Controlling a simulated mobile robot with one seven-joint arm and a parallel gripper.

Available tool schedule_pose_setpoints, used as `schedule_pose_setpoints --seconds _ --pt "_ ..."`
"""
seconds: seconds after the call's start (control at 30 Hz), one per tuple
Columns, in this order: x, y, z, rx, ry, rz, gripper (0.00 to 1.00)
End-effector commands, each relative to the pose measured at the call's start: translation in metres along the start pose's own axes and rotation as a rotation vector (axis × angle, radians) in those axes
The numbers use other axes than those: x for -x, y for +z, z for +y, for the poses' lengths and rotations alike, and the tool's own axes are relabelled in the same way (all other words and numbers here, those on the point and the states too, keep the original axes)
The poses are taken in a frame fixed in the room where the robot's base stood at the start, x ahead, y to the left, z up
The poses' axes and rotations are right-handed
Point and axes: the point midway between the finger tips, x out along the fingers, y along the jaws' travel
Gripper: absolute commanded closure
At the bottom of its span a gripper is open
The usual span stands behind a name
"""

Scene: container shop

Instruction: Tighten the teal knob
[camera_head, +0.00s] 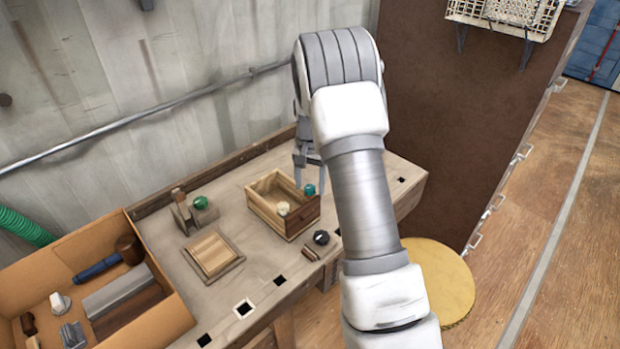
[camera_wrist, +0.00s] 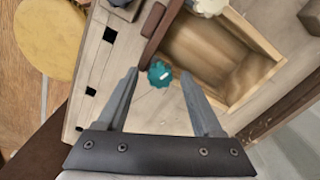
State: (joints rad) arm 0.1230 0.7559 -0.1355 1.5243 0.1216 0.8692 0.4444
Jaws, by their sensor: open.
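The teal knob (camera_head: 309,189) sits at the right end of a small open wooden box (camera_head: 268,212) on the workbench. In the wrist view the teal knob (camera_wrist: 160,74) shows between and just beyond the fingertips of my gripper (camera_wrist: 160,74), next to the box's dark end wall (camera_wrist: 160,30). My gripper (camera_head: 308,163) is open, with nothing between its fingers, close above the knob.
On the workbench (camera_head: 228,285) are a black knob (camera_head: 321,237), a wooden square (camera_head: 212,253) and a green knob (camera_head: 200,202) on a block. A tool-filled orange tray (camera_head: 168,318) stands left. A yellow round stool (camera_head: 440,280) and dark cabinet (camera_head: 450,120) are right.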

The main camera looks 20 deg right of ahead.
Motion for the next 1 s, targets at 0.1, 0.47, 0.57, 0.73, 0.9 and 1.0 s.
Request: schedule_pose_setpoints --seconds 0.1,0.47,0.57,0.73,0.9,1.0 --pt "0.008 -0.001 0.000 0.000 -0.001 0.002 0.32" --pt "0.086 -0.001 -0.001 0.001 -0.003 0.005 0.32" --pt "0.110 -0.001 -0.001 0.001 -0.003 0.005 0.32" --pt "0.145 -0.001 0.000 0.001 -0.002 0.004 0.32" --pt "0.167 0.000 0.000 0.000 0.000 0.002 0.32" --pt "0.172 0.000 0.000 0.000 0.000 0.002 0.32"
